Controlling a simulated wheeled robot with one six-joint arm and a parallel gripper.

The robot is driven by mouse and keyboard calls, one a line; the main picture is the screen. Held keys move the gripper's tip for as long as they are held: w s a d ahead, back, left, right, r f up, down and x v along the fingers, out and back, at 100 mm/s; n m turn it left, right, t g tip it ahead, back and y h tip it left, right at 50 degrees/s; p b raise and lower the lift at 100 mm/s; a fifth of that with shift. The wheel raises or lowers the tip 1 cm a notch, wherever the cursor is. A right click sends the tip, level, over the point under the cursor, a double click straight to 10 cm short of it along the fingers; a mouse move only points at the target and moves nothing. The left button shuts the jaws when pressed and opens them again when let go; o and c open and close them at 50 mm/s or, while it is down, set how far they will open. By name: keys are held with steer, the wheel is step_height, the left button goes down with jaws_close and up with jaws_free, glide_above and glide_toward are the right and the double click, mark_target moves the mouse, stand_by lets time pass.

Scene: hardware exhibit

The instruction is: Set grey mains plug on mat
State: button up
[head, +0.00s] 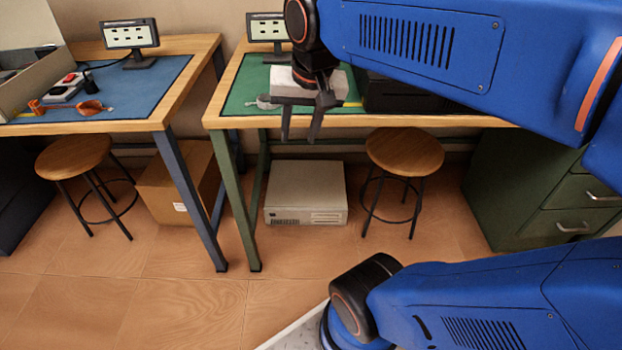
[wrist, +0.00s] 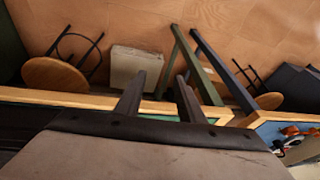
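My gripper (head: 302,122) is over the front edge of the right-hand bench, pointing down. In the wrist view my gripper (wrist: 158,92) has its two fingers apart, with only floor and bench edge between them. A green mat (head: 238,92) lies on the right-hand bench and a blue mat (head: 140,88) on the left-hand bench. A small pale grey item (head: 265,102) lies on the green mat, left of my gripper; I cannot tell whether it is the grey mains plug. My gripper hides part of the green mat.
The blue mat holds a power strip (head: 62,93), a black item (head: 91,86) and orange items (head: 90,107), near an open box (head: 32,84). Small screens stand behind. A stool (head: 404,152) and a pale computer case (head: 306,190) are below the right-hand bench.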

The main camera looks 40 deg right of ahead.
steer(key=s+a+f+n+t, duration=0.1)
steer(key=s+a+f+n, duration=0.1)
steer(key=s+f+n, duration=0.3)
step_height(320, 180, down, 3)
steer(key=shift+s+r+n, duration=0.1)
steer(key=shift+s+n, duration=0.3)
steer(key=shift+s, duration=0.6)
steer(key=shift+d, duration=0.15)
steer(key=shift+c, duration=0.5)
